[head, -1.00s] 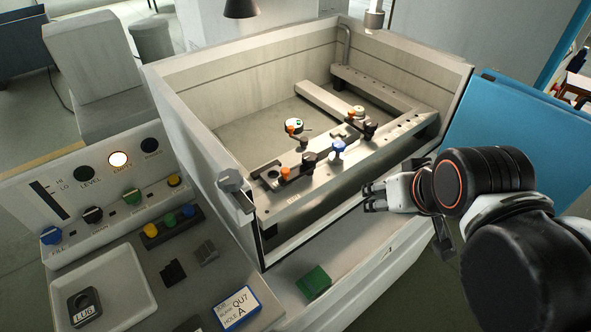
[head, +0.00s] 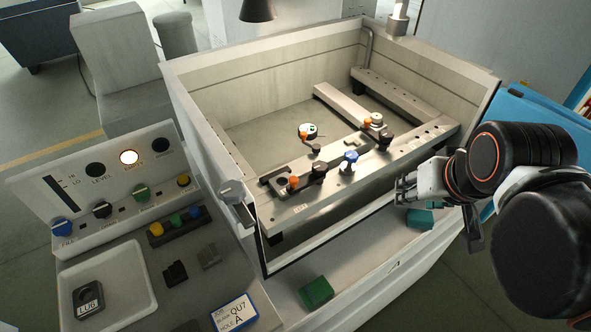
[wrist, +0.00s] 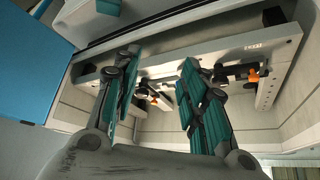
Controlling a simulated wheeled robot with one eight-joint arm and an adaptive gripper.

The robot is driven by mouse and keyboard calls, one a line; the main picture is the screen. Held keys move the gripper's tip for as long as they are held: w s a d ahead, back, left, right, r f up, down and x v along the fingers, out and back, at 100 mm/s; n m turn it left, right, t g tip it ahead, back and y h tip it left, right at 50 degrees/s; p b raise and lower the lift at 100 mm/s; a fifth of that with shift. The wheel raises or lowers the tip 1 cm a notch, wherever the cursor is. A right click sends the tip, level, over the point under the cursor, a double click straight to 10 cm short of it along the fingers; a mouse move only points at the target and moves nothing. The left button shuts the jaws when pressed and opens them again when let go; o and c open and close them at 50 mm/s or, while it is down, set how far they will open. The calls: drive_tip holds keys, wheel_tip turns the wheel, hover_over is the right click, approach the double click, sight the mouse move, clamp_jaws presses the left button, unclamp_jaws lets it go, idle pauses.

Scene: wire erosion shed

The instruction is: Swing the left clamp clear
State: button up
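The left clamp (head: 318,169) sits on the left part of the pale fixture bar (head: 300,210) in the tank. It has a dark arm and an orange knob (head: 293,182), beside a dark plate with a hole (head: 270,186). An orange knob near the bar's labelled end shows in the wrist view (wrist: 265,71). A blue-topped knob (head: 350,157) stands right of the left clamp. My gripper (head: 400,188) is at the tank's front right edge, apart from the clamps. In the wrist view its teal-padded fingers (wrist: 160,62) are spread with nothing held between them.
Another clamp with an orange knob (head: 367,122) stands farther right. Tank walls (head: 262,85) surround the fixture. A green block (head: 316,292) lies on the front ledge. The control panel (head: 100,190) and white tray (head: 140,270) are at left. A lamp (head: 257,10) hangs above.

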drive_tip(key=w+a+r+m+g+p, duration=0.2)
drive_tip(key=w+a+r+g+p, duration=0.3)
drive_tip(key=w+r, duration=0.3)
drive_tip(key=g+p, duration=0.1)
drive_tip(key=p, duration=0.8)
hover_over(294, 179)
wheel_tip(294, 179, down, 5)
drive_tip(key=shift+n, duration=0.4)
wheel_tip(294, 179, down, 13)
drive_tip(key=b, duration=0.8)
drive_tip(key=shift+c, duration=0.3)
clamp_jaws()
